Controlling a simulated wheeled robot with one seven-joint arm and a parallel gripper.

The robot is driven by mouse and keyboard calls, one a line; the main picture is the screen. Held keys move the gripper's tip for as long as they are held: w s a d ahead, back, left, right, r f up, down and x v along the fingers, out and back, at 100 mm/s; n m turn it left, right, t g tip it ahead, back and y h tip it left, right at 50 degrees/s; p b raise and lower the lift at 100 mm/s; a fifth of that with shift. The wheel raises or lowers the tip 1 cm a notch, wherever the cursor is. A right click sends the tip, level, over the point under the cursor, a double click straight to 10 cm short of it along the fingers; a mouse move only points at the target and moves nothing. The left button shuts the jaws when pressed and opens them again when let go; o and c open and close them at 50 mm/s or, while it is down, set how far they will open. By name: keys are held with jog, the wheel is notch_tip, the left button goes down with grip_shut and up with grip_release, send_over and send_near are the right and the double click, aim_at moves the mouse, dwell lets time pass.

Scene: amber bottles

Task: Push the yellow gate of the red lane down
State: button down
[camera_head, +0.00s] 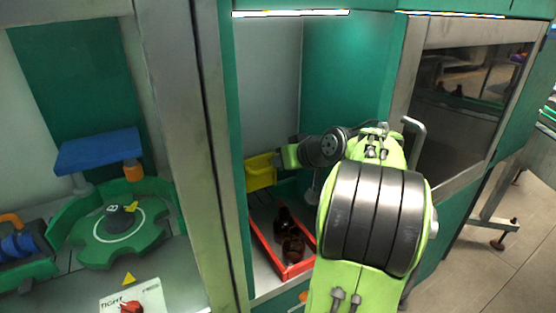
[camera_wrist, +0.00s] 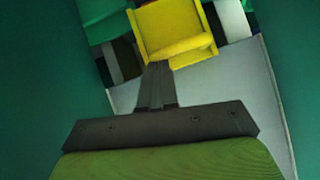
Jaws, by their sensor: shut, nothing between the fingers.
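The yellow gate (camera_head: 260,172) stands at the far end of the red lane (camera_head: 264,250) inside the green bay in the head view. Dark amber bottles (camera_head: 290,232) are in the lane, in front of the gate. In the wrist view the yellow gate (camera_wrist: 174,30) fills the top middle. My gripper (camera_wrist: 158,68) is shut and empty, its tips at or very close to the gate's lower edge; I cannot tell whether they touch. In the head view my arm reaches into the bay from the right, and the fingertips are hard to make out beside the gate.
A grey post (camera_head: 190,130) and the green walls bound the bay. To the left are a green star-shaped wheel (camera_head: 108,240), a blue block (camera_head: 98,150) and a sign with a red knob (camera_head: 132,307). A metal-framed window (camera_head: 455,110) is at the right.

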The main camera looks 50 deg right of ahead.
jog(key=shift+s, duration=0.1)
notch_tip(320, 180, down, 9)
jog(key=b, duration=0.7)
jog(key=shift+r, duration=0.15)
jog(key=shift+s+a+r, duration=0.1)
jog(key=shift+s, duration=0.05)
jog(key=p+v, duration=0.3)
jog(key=v, duration=1.2)
jog(key=shift+s+r+p, duration=0.2)
jog(key=shift+p, duration=0.1)
